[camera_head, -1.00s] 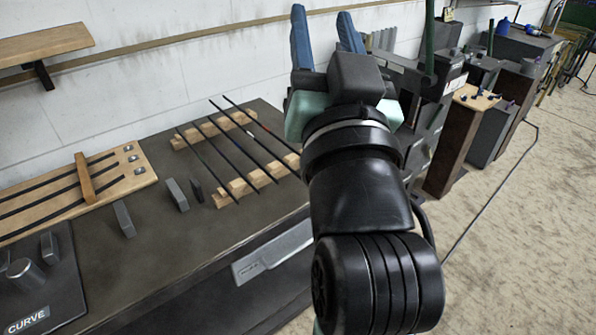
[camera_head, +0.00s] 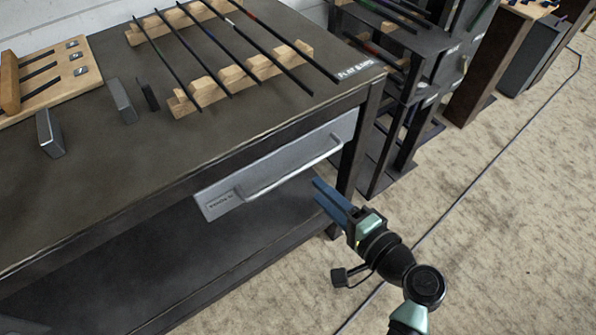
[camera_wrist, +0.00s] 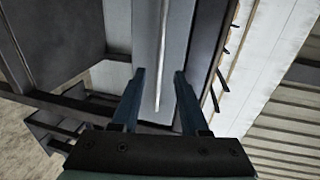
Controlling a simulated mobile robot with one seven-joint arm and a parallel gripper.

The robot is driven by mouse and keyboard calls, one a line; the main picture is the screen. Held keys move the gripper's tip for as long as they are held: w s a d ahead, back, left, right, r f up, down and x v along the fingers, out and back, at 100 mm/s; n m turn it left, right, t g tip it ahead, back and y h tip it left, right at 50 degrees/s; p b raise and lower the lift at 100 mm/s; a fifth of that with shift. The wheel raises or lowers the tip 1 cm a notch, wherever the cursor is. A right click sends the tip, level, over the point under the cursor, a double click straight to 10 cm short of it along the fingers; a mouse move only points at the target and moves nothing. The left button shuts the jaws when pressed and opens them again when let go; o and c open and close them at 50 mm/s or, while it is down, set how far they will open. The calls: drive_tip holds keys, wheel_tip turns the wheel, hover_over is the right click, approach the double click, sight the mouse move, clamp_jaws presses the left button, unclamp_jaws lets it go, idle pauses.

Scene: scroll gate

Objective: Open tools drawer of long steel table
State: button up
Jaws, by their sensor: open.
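The long steel table (camera_head: 150,132) has a dark top and a light grey drawer (camera_head: 218,197) under its front edge, flush with the frame. A label is on the drawer's left end, too small to read surely. A long bar handle (camera_head: 293,171) runs along the drawer front. My gripper (camera_head: 326,193) is open and empty, in front of the drawer's right end near the table leg. In the wrist view, the drawer face (camera_wrist: 177,55) and its handle (camera_wrist: 163,50) lie ahead, between the lines of my two blue fingers (camera_wrist: 157,78). The fingers appear apart from the handle.
Dark rods (camera_head: 214,46) lie on notched wooden rests on the tabletop. Grey blocks (camera_head: 121,100) and a slotted wooden board (camera_head: 50,75) are at the left. A dark rack (camera_head: 405,90) stands right of the table. The floor (camera_head: 490,220) in front is clear.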

sight(300, 172)
drive_tip(key=b+x, duration=0.1)
drive_tip(key=x, duration=0.8)
drive_tip(key=shift+d, duration=0.1)
clamp_jaws()
idle(1.1)
